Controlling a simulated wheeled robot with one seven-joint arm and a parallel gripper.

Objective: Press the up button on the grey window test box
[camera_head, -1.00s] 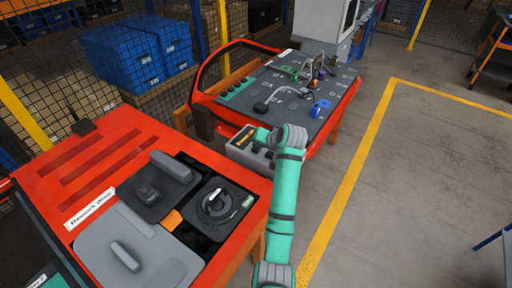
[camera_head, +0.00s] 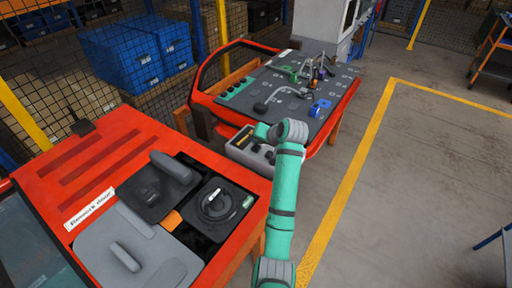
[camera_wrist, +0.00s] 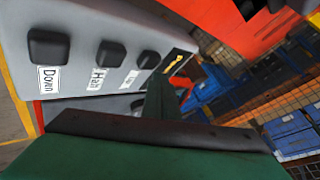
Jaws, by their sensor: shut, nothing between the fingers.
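The grey window test box (camera_head: 237,152) stands between the two red doors in the head view, partly hidden by my arm. In the wrist view the box (camera_wrist: 85,80) fills the upper left, with black buttons labelled Down (camera_wrist: 48,47), Halt (camera_wrist: 110,53) and Up (camera_wrist: 148,59). The up button is the one closest to my fingers. My gripper (camera_wrist: 160,98) is shut and empty, its green fingers pointing toward the box's up end. Whether the tip touches the box or button cannot be told. In the head view my arm hides most of the gripper.
A red door with grey and black covers (camera_head: 100,160) lies at the front left. Another red door with a grey panel and fittings (camera_head: 262,85) lies behind the box. Blue crates (camera_head: 135,55) stand behind mesh.

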